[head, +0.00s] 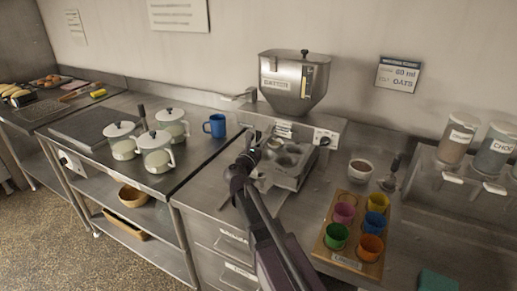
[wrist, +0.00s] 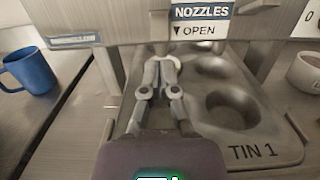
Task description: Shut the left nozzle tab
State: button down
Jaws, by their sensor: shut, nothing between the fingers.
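The batter hopper (head: 295,80) stands against the wall on a steel housing. In the wrist view a label reading "NOZZLES, OPEN" with a downward arrow (wrist: 200,22) is on the housing front (wrist: 120,55). A small grey piece (wrist: 257,6) juts out right of the label; I cannot tell whether it is a nozzle tab. The left nozzle tab cannot be made out clearly. My gripper (wrist: 163,66) is shut and empty, just under the housing's lower edge, left of the label. In the head view my gripper (head: 253,152) is at the left side of the muffin tin (head: 290,178).
The tin, marked TIN 1 (wrist: 275,152), lies under the housing, close to my gripper. A blue mug (head: 215,126) and several lidded pots (head: 157,152) stand left. A small bowl (head: 361,171) and a wooden rack of coloured cups (head: 345,262) are right.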

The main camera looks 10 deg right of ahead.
aim_at(269, 130)
jog(key=shift+x, duration=1.6)
jog(key=shift+a, duration=0.15)
